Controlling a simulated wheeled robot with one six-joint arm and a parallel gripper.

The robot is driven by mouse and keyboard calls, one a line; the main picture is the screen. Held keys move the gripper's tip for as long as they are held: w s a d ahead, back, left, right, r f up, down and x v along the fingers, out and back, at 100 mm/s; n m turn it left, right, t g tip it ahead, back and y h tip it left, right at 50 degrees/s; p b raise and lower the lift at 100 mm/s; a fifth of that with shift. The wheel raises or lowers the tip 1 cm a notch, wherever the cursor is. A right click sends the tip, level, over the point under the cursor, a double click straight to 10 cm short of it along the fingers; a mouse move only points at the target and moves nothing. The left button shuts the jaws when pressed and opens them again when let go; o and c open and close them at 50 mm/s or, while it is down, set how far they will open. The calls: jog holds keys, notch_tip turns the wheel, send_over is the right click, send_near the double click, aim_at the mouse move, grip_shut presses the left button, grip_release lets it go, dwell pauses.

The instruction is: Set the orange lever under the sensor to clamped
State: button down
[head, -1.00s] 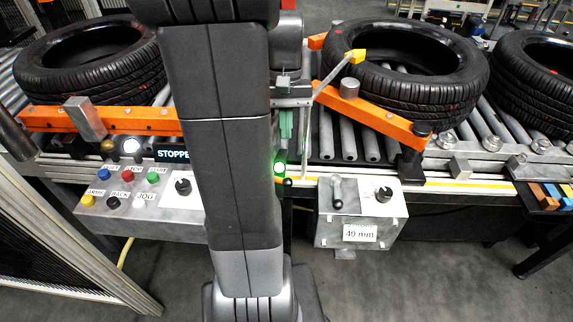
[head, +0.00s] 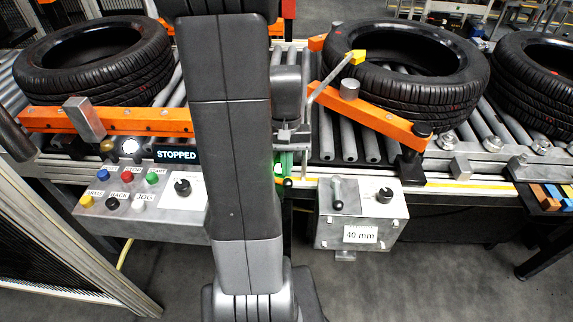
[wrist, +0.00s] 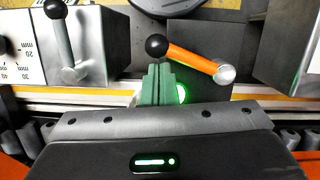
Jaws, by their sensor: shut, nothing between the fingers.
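The orange lever (wrist: 192,57) shows in the wrist view, with a black ball knob (wrist: 157,47) at its left end and a silver pivot (wrist: 224,74) at its right end. It lies slanted across a dark block. My gripper (wrist: 157,70) has its green fingers shut and empty, with the tips close by the knob; I cannot tell whether they touch. A green glowing light, likely the sensor's, sits beside the fingers. In the head view my gripper (head: 284,162) is beside the green light, and only a small orange bit of the lever (head: 288,182) shows behind my arm.
A grey box (head: 360,215) marked 40 mm with its own black-tipped lever stands right of my gripper. A button panel (head: 135,210) and a STOPPED display (head: 177,155) are left. Tyres (head: 405,75) and orange arms (head: 375,118) occupy the conveyor behind.

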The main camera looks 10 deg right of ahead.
jog(key=shift+s+a+m, duration=0.1)
jog(key=shift+s+m, duration=0.3)
jog(key=shift+m, duration=0.3)
jog(key=shift+s+a+m+y+p, duration=0.25)
jog(key=shift+s+m, duration=0.1)
jog(key=shift+m, duration=0.25)
jog(key=shift+s+a+m+y+p, duration=0.1)
jog(key=shift+s+m+y+p, duration=0.1)
jog(key=shift+s+m, duration=0.3)
jog(key=m, duration=0.1)
jog(key=s+a+m, duration=0.1)
jog(key=m+p, duration=0.1)
jog(key=shift+s+a+r+m+t+y, duration=0.1)
jog(key=shift+s+a+m+t+y, duration=0.2)
jog(key=shift+t+y, duration=0.1)
jog(key=m, duration=0.1)
jog(key=s+a+m, duration=0.1)
jog(key=shift+a+m+t+p, duration=0.2)
jog(key=shift+m+t+p, duration=0.1)
jog(key=shift+m+p, duration=0.1)
jog(key=shift+s+a+m+t+y+p, duration=0.15)
jog(key=shift+a+m+p, duration=0.15)
jog(key=shift+a+m, duration=0.45)
jog(key=shift+s+a+m+t+y+p, duration=0.15)
jog(key=shift+a+m+p, duration=0.15)
jog(key=shift+a+m, duration=0.45)
jog(key=shift+d, duration=0.1)
